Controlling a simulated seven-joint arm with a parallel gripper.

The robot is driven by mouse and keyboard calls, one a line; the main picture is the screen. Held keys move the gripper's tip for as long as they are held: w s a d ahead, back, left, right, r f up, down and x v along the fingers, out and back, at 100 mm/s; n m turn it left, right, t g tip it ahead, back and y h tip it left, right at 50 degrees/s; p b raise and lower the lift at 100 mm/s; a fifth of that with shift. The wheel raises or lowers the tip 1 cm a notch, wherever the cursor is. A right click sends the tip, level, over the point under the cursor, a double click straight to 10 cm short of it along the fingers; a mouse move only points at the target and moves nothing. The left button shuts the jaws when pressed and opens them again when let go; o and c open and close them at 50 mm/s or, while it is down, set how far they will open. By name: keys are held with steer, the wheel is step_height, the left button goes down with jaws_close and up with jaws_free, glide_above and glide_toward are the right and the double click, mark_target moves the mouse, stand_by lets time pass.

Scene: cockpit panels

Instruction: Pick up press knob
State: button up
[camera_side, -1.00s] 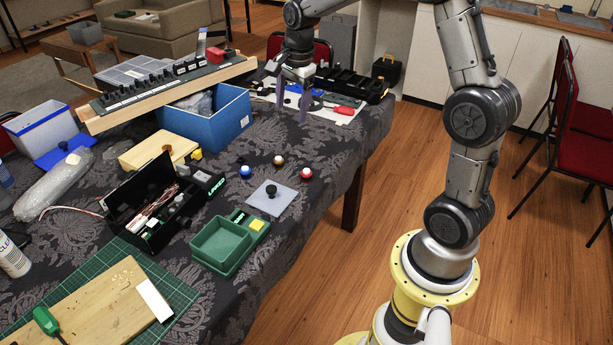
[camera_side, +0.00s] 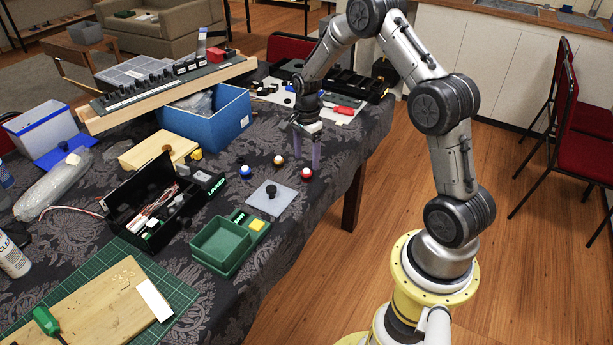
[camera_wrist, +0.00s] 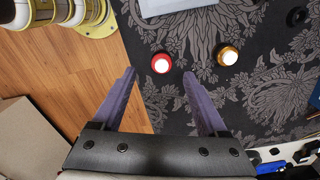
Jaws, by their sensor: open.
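Three small press knobs stand on the dark patterned cloth. The red one with a white top (camera_side: 306,173) is nearest the table's right edge. The gold one (camera_side: 278,160) and the blue one (camera_side: 245,171) are to its left. My gripper (camera_side: 307,158) is open and points down just above and behind the red knob. In the wrist view, the red knob (camera_wrist: 161,63) shows between and slightly beyond the purple fingertips (camera_wrist: 158,72), with nothing held. The gold knob (camera_wrist: 228,56) is outside the fingers, to the right. Whether the fingertips touch the red knob cannot be told.
A grey plate with a black knob (camera_side: 285,198) lies in front of the knobs, beside a green tray (camera_side: 206,262). A black open box (camera_side: 119,210) and a blue bin (camera_side: 240,117) stand left. The cloth around the red knob is clear.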

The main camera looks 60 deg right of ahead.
mark_target(307, 172)
steer(key=shift+w+d+f, duration=0.1)
steer(key=shift+f, duration=1.25)
steer(key=shift+d+f, duration=0.1)
steer(key=shift+f, duration=1.2)
jaws_close()
